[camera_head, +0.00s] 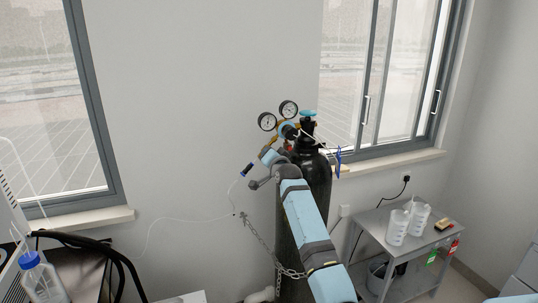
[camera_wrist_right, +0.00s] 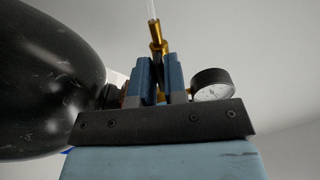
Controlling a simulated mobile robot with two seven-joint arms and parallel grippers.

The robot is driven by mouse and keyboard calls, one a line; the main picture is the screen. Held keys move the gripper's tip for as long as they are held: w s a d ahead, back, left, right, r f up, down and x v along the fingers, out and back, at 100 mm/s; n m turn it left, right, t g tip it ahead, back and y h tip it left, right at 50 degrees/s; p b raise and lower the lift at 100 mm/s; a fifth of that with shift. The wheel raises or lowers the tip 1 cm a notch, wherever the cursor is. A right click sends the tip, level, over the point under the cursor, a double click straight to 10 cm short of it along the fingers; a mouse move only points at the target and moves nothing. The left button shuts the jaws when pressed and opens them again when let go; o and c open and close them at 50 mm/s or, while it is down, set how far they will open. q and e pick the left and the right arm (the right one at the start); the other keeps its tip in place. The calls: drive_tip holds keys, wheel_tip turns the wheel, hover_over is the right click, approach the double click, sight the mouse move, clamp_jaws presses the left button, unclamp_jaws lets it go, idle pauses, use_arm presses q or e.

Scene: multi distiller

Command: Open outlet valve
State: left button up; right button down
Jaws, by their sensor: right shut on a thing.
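A black gas cylinder (camera_head: 316,185) stands upright against the wall, with a light blue knob (camera_head: 308,113) on top. A brass regulator (camera_head: 302,126) with two round gauges (camera_head: 267,121) sits at its neck. My right arm reaches up in front of the cylinder, and its gripper is at the regulator, where the fingers are hard to make out. In the right wrist view the gripper's blue fingers (camera_wrist_right: 160,80) are shut on the outlet valve, mostly hidden between them. A brass fitting (camera_wrist_right: 155,35) with a clear tube rises beyond the fingers. A gauge (camera_wrist_right: 212,84) is close at their right.
A chain (camera_head: 262,240) hangs around the cylinder. A blue-capped bottle (camera_head: 42,278) and dark hoses are at lower left. The wall left of the gauges is clear.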

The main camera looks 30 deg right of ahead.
drive_tip(key=shift+r, duration=0.25)
drive_tip(key=c, duration=1.5)
unclamp_jaws()
drive_tip(key=o, duration=0.3)
drive_tip(key=shift+f, duration=0.2)
drive_tip(key=b+v, duration=0.2)
drive_tip(key=v, duration=1.1)
drive_tip(key=shift+s, duration=0.4)
